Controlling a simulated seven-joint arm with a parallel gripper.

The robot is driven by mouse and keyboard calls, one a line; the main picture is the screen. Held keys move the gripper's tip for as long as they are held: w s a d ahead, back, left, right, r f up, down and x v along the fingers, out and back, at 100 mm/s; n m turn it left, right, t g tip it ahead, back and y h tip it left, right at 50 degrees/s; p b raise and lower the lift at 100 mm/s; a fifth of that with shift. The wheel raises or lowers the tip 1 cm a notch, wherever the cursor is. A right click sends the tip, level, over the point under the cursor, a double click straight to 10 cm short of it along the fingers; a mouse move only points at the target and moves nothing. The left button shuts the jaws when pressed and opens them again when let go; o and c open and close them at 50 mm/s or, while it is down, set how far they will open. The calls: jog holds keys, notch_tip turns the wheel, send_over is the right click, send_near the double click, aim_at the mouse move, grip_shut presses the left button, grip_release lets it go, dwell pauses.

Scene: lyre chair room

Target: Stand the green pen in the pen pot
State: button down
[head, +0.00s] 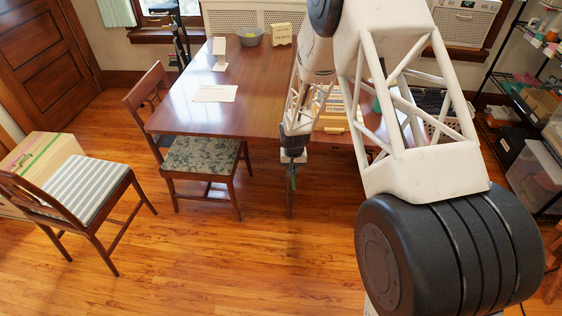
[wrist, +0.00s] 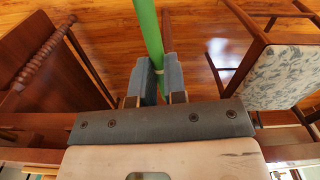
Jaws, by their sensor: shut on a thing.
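My gripper (head: 292,158) hangs at the near edge of the table in the head view, pointing down. It is shut on the green pen (head: 292,180), which extends below the fingers. In the wrist view the green pen (wrist: 147,35) is between the two grey finger pads of my gripper (wrist: 156,78) and reaches up out of the picture, with wood floor behind it. I cannot make out the pen pot for certain. A small dark green thing (head: 377,104) on the table is partly hidden by my arm, and I cannot tell what it is.
A floral-seated chair (head: 203,155) stands close by the near edge. Shelves (head: 520,95) stand at right.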

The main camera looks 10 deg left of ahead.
jog(key=d+f+m, duration=0.1)
jog(key=d+f, duration=0.5)
jog(key=d, duration=0.2)
jog(key=d+f+m, duration=0.1)
jog(key=d+f, duration=0.4)
jog(key=d, duration=0.4)
jog(key=w+d, duration=0.4)
jog(key=d, duration=0.2)
jog(key=s+d+f+t, duration=0.2)
jog(key=s+d+f, duration=0.2)
jog(key=d, duration=0.3)
jog(key=shift+s+m, duration=0.4)
jog(key=shift+s, duration=0.2)
jog(key=shift+d+r, duration=0.1)
jog(key=shift+d, duration=0.7)
jog(key=shift+w+d+r+t, duration=0.1)
jog(key=shift+d+r+t, duration=0.15)
jog(key=shift+d, duration=0.25)
